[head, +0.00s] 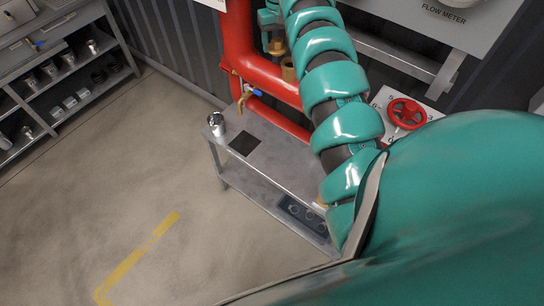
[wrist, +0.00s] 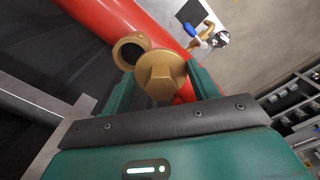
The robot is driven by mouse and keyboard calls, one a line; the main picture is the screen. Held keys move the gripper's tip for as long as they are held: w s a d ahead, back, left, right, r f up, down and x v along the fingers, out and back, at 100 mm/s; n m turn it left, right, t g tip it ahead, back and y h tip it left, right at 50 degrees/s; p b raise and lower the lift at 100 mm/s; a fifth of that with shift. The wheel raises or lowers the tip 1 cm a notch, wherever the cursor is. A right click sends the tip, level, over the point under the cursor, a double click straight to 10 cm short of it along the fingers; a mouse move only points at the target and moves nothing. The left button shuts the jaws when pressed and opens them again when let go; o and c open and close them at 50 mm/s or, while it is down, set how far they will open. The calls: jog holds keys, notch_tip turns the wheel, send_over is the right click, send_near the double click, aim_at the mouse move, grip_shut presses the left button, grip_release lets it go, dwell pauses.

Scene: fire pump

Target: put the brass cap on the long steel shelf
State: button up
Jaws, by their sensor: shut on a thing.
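My gripper (wrist: 160,84) is shut on the brass cap (wrist: 161,73), which has a raised hexagonal boss and sits between the teal fingers. In the wrist view the cap is close in front of an open brass outlet (wrist: 127,45) beside the red pipe. I cannot tell whether cap and outlet touch. In the head view my arm hides part of the scene, and a small brass piece (head: 276,45) shows near the arm's far end. A long, narrow steel shelf (head: 385,55) on a bracket runs along the wall below the flow meter panel, partly behind my arm.
A low steel bench (head: 265,158) carries a shiny metal cup (head: 216,124) and a dark square patch. A red pipe (head: 262,72) with a blue-handled brass tap stands behind it. A red handwheel (head: 407,113) is at right. Shelving (head: 70,85) stands at left. The floor is clear.

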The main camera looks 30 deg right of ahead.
jog(key=shift+a, duration=0.15)
jog(key=shift+w+a, duration=0.15)
jog(key=shift+a, duration=0.1)
jog(key=shift+w+a, duration=0.2)
jog(key=shift+a, duration=0.35)
